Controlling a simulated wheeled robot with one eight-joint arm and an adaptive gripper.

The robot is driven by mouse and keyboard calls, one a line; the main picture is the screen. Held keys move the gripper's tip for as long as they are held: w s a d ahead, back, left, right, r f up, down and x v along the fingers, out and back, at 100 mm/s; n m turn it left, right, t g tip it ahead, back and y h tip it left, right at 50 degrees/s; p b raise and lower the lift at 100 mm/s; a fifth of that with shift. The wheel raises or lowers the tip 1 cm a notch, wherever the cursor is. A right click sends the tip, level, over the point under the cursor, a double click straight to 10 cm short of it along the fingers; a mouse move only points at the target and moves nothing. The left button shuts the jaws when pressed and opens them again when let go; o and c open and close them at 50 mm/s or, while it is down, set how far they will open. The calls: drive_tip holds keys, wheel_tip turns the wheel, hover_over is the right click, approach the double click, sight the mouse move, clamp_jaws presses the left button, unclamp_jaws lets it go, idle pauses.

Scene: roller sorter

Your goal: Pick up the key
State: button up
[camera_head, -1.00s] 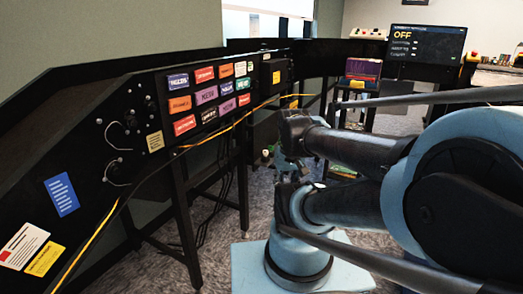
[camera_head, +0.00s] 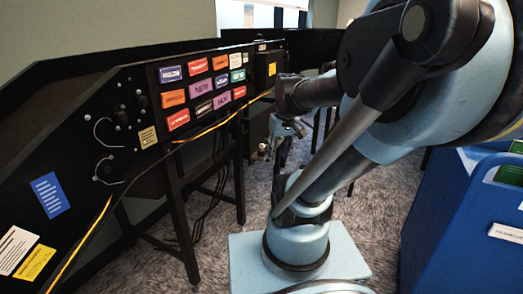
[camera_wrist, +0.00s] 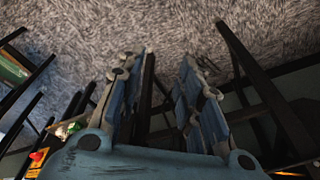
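I cannot make out a key in either view. My gripper (camera_head: 287,135) hangs over the carpet beside the black panel in the head view, partly hidden by my wrist. In the wrist view my gripper (camera_wrist: 162,75) shows its two blue-grey fingers apart with nothing between them. Grey carpet and dark bars lie beyond the fingers.
A black panel (camera_head: 128,90) with coloured labels, knobs and a yellow cable runs along the left on legs. A blue bin (camera_head: 470,225) stands at the right. Dark frame legs (camera_wrist: 265,85) show in the wrist view.

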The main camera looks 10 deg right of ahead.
drive_tip(key=w+r+n, duration=0.2)
drive_tip(key=w+r, duration=0.1)
drive_tip(key=w, duration=0.4)
drive_tip(key=n+y, duration=0.3)
drive_tip(key=n, duration=0.3)
hover_over(262, 149)
drive_tip(key=s+d, duration=0.3)
drive_tip(key=d, duration=0.3)
drive_tip(key=f, duration=0.2)
drive_tip(key=x, duration=1.6)
drive_tip(key=shift+w+a+f, duration=0.1)
drive_tip(key=shift+w+f, duration=0.15)
drive_tip(key=shift+w, duration=0.05)
clamp_jaws()
